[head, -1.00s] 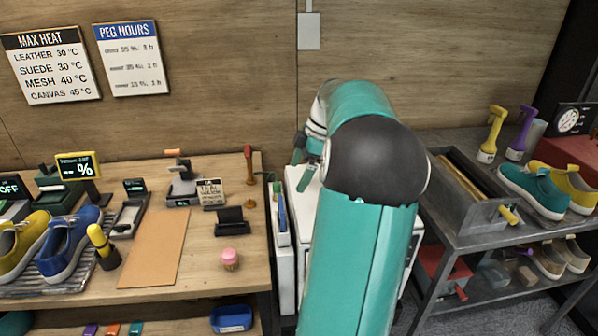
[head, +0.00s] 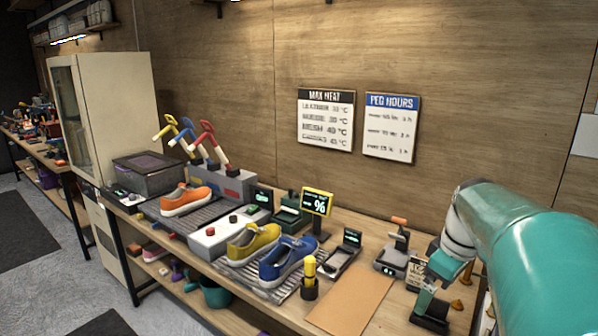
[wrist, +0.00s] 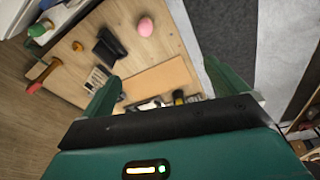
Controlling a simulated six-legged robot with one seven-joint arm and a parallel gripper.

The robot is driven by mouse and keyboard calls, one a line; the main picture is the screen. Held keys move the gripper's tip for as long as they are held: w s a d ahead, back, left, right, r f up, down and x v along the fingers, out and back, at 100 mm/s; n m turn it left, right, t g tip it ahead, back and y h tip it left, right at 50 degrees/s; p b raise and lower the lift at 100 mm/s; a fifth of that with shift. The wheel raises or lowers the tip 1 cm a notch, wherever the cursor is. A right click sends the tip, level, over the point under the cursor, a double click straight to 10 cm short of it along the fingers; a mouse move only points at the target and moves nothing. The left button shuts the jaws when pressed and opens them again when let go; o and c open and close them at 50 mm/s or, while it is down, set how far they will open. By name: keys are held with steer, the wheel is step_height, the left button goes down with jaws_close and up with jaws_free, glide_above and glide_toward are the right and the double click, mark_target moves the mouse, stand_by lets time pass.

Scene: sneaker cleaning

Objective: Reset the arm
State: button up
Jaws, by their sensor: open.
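My teal arm enters the head view from the right. My gripper (head: 426,296) hangs over the right end of the wooden bench, in front of a small black stand (head: 428,322). In the wrist view its two green fingers stand wide apart, and my gripper (wrist: 163,75) is open with nothing between them. Below it show a tan mat (wrist: 160,78), the black stand (wrist: 108,48) and a pink round item (wrist: 145,27).
On the bench, an orange shoe (head: 186,200), a yellow shoe (head: 254,243) and a blue shoe (head: 287,258) sit on racks. A yellow-topped tool (head: 309,278) stands near the tan mat (head: 350,303). A cream cabinet (head: 120,120) stands behind, left. Grey floor is clear on the left.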

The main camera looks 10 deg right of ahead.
steer(key=s+a+f+m+t, duration=0.1)
steer(key=s+a, duration=0.4)
steer(key=a, duration=0.6)
steer(key=s+a+f+m+t, duration=0.1)
steer(key=s+a+m, duration=0.3)
steer(key=a, duration=0.7)
steer(key=shift+s+a+f+t, duration=0.35)
steer(key=shift+s+a+t, duration=0.05)
steer(key=shift+s+t, duration=0.4)
